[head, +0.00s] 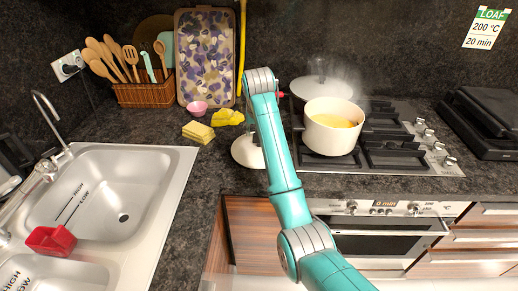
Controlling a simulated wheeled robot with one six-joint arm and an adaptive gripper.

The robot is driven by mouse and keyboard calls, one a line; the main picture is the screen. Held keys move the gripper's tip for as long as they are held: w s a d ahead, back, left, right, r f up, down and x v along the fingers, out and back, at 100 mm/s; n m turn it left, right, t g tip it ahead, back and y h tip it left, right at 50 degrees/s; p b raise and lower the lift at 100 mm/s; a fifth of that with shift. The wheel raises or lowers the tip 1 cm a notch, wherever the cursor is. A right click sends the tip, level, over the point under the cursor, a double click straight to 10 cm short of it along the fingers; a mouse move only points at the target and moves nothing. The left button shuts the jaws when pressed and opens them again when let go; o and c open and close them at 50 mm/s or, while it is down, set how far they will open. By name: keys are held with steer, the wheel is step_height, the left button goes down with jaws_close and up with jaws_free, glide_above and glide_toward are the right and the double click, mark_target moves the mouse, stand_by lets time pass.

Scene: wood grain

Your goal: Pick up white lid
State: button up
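A round white piece that looks like a lid (243,153) lies on the dark counter at the left edge of the stove. My teal arm crosses in front of it and hides its right part. A second round lid-like piece with a small knob (312,89), pale grey-white, is at the back left of the stove, behind the pot and partly veiled by steam. My arm reaches up to a grey joint in front of the back wall. My gripper cannot be made out; it is hidden behind the arm or out of sight.
A white pot (331,138) with yellow contents steams on the gas stove (388,159). A utensil basket (146,95) and patterned tray (206,58) stand behind. The sink (172,172) is left.

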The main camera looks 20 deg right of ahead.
steer(key=x, duration=0.5)
steer(key=shift+s+f, duration=0.1)
steer(key=shift+s, duration=0.15)
steer(key=shift+c, duration=0.3)
jaws_close()
